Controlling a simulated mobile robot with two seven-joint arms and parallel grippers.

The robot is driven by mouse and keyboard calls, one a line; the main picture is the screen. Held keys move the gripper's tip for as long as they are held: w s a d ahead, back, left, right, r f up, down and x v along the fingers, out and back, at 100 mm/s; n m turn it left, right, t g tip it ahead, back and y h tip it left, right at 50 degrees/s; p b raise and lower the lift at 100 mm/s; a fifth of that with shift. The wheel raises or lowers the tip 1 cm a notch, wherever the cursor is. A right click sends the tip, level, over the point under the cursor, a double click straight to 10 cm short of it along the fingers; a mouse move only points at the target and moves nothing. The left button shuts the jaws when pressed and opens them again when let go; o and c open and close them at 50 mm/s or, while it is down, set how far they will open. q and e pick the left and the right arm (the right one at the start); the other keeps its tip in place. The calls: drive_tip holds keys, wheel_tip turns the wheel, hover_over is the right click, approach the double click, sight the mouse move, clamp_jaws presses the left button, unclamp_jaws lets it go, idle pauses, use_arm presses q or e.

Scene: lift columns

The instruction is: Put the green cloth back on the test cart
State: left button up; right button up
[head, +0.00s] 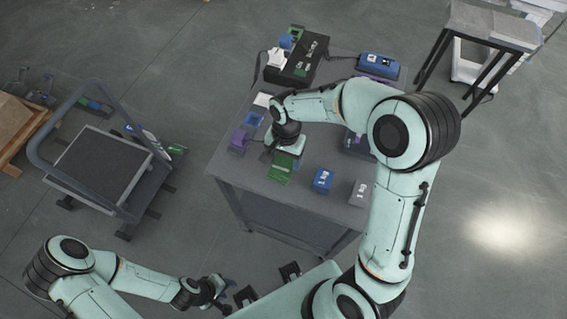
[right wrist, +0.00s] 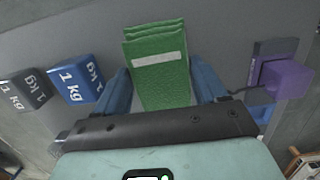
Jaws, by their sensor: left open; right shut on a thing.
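The green cloth (head: 280,170), folded and with a white strip on it, is at the front edge of the grey cart top (head: 300,190). It also shows in the right wrist view (right wrist: 160,84), between the blue fingers. My right gripper (head: 284,153) reaches down over the cart and is shut on the green cloth; the gripper body hides part of it in the head view. I cannot tell whether the cloth touches the top or hangs just above it. My left gripper (head: 221,290) is open and empty, low at the front, away from the cart.
A blue 1 kg weight (head: 323,180) and a grey 1 kg weight (head: 360,192) stand right of the cloth. A purple block (head: 238,141) is to its left. A black case (head: 297,62) and blue box (head: 378,66) are at the back. A trolley (head: 98,168) stands left.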

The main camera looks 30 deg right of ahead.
sight(284, 161)
use_arm(q)
drive_tip(key=shift+s+f, duration=0.1)
drive_tip(key=shift+f, duration=0.1)
use_arm(e)
drive_tip(key=shift+f, duration=1.35)
drive_tip(key=shift+f, duration=0.2)
use_arm(q)
drive_tip(key=shift+f, duration=0.1)
use_arm(e)
drive_tip(key=o, duration=1)
drive_tip(key=shift+r, duration=0.15)
drive_tip(key=shift+r, duration=0.3)
use_arm(q)
drive_tip(key=shift+w+r+p, duration=0.3)
drive_tip(key=shift+r, duration=0.2)
drive_tip(key=shift+w+r+p, duration=0.3)
drive_tip(key=shift+r, duration=0.2)
use_arm(e)
drive_tip(key=r, duration=0.7)
drive_tip(key=w+d+r, duration=0.1)
drive_tip(key=r, duration=0.3)
drive_tip(key=shift+r, duration=0.25)
